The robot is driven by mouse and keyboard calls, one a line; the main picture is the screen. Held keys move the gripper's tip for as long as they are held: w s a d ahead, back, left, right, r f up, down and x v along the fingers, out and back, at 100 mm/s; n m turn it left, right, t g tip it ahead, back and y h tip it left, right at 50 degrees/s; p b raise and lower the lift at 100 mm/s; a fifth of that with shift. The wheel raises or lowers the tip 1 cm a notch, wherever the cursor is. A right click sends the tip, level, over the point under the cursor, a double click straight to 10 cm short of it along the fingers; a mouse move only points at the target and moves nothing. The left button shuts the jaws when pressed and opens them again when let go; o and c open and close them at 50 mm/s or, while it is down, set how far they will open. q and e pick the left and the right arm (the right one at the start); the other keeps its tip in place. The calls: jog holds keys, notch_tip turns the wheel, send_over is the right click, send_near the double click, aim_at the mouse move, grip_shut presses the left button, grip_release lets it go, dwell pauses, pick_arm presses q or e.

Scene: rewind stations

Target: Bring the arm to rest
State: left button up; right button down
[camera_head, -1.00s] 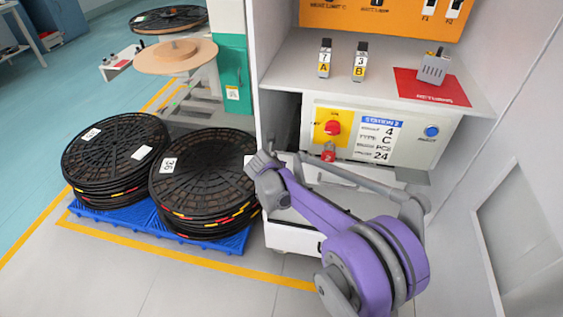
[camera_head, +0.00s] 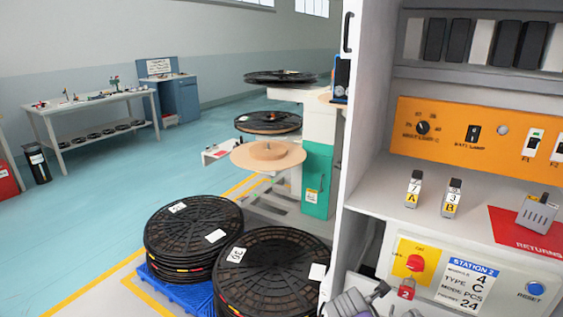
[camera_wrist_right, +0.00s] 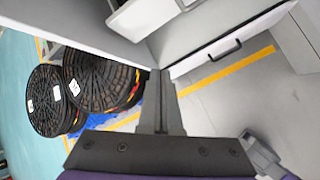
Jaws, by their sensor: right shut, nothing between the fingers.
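My right gripper (camera_wrist_right: 161,78) is shut and empty in the right wrist view, with its two fingers together. It hangs in front of the white cabinet, and nothing is between the fingers. In the head view only a grey piece of my arm (camera_head: 358,303) shows at the bottom edge, low in front of the station cabinet (camera_head: 362,145). The fingertips cannot be made out there. My left gripper is not in view.
Black reels (camera_head: 193,233) are stacked on a blue pallet (camera_head: 194,296), left of the cabinet. Open floor (camera_head: 60,240) lies left.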

jog(key=s+a+f+m+g+y, duration=0.1)
jog(key=s+f+m+y, duration=0.15)
jog(key=s+m, duration=1)
jog(key=s+a+f+m+g+y, duration=0.1)
jog(key=s+f+m, duration=0.2)
jog(key=s+m, duration=0.9)
pick_arm(q)
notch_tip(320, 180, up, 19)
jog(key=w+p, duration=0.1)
jog(key=p, duration=1.5)
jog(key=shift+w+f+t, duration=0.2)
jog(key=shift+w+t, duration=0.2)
pick_arm(e)
notch_tip(320, 180, up, 19)
jog(key=s+n, duration=0.1)
jog(key=n, duration=0.1)
jog(key=shift+t, duration=0.4)
jog(key=shift+a+f+n, duration=0.1)
jog(key=shift+n, duration=0.15)
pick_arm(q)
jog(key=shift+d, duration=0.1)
pick_arm(e)
jog(key=shift+s, duration=0.1)
